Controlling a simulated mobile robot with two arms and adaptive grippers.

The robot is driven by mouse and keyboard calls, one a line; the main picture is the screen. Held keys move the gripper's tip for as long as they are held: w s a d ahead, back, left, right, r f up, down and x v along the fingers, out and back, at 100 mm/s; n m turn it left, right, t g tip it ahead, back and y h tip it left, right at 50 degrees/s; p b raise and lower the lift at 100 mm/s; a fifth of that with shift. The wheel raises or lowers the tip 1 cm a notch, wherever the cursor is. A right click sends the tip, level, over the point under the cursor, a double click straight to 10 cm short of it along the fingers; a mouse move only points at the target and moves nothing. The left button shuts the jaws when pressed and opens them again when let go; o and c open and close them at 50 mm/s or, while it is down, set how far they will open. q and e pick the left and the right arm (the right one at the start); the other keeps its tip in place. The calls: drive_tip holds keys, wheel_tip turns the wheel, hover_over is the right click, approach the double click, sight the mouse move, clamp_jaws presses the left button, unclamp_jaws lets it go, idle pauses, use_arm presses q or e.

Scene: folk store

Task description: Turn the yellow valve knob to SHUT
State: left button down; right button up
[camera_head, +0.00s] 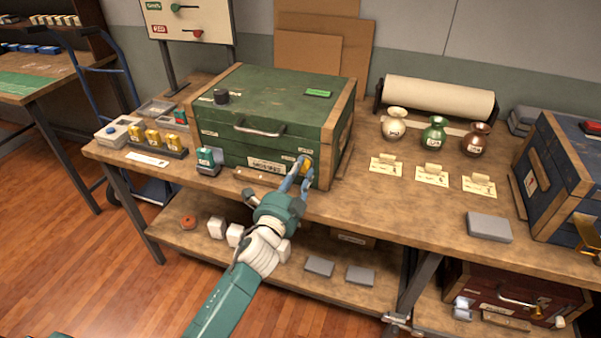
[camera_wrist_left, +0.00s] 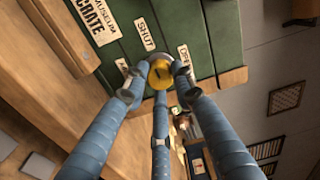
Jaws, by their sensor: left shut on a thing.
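The yellow valve knob (camera_head: 307,164) sits on the front face of the green wooden crate (camera_head: 270,100), near its right corner. My left gripper (camera_head: 297,178) reaches up to it and is shut on it. In the left wrist view the knob (camera_wrist_left: 160,76) lies between the fingertips (camera_wrist_left: 158,80). The SHUT label (camera_wrist_left: 145,36) is on the green panel beside the knob, with partly covered labels to either side. A dark mark shows on the knob, but I cannot tell which label it points to.
The crate stands on a wooden workbench (camera_head: 370,205). A green-topped stamp (camera_head: 208,160) stands left of the knob. Three small vases (camera_head: 435,134), paper cards and a grey block (camera_head: 489,227) are to the right. A lower shelf (camera_head: 190,240) holds small items below my arm.

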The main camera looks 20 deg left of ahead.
use_arm(q)
drive_tip(key=shift+a+r, duration=0.1)
drive_tip(key=shift+a, duration=0.15)
drive_tip(key=c, duration=1.4)
unclamp_jaws()
drive_tip(key=shift+a, duration=0.1)
drive_tip(key=shift+s, duration=0.15)
drive_tip(key=s, duration=1.1)
drive_tip(key=shift+s+a+f, duration=0.15)
drive_tip(key=shift+s+f, duration=0.05)
drive_tip(key=shift+s, duration=0.15)
